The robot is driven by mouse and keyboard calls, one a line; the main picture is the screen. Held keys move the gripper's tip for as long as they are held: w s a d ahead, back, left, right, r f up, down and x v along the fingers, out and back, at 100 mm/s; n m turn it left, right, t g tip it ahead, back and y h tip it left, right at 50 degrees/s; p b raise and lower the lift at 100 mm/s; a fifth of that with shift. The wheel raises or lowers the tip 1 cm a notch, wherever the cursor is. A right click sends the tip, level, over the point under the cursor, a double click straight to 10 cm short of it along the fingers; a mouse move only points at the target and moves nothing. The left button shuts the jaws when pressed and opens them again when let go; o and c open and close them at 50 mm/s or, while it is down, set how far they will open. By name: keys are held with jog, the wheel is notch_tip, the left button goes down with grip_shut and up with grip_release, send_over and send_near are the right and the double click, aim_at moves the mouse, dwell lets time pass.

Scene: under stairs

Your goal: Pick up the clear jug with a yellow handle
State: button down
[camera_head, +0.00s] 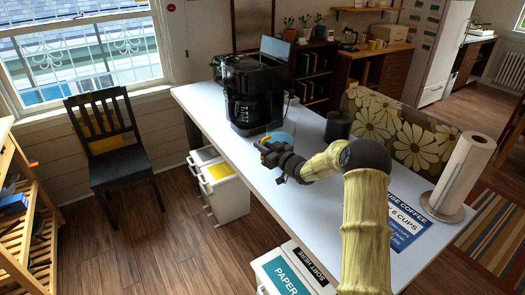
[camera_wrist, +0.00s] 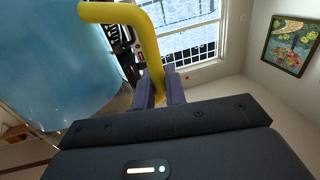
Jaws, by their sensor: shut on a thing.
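The clear jug (camera_wrist: 55,60) looks bluish and fills the left of the wrist view, with its yellow handle (camera_wrist: 128,14) bent over toward my fingers. My gripper (camera_wrist: 160,88) is shut on the lower part of this handle, one finger on each side. In the head view the jug (camera_head: 281,137) shows as a small pale blue patch behind my gripper (camera_head: 268,150), mostly hidden by it. It is over the white table in front of the coffee machine. I cannot tell whether its base touches the table.
A black coffee machine (camera_head: 252,92) stands just behind the jug on the white table (camera_head: 300,190). A dark round container (camera_head: 338,126) stands to the right. A paper towel roll (camera_head: 463,170) and a blue sign (camera_head: 408,222) are farther right. A dark chair (camera_head: 108,140) is at left.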

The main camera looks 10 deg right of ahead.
jog(key=shift+r+b, duration=0.4)
jog(key=shift+r, duration=3.6)
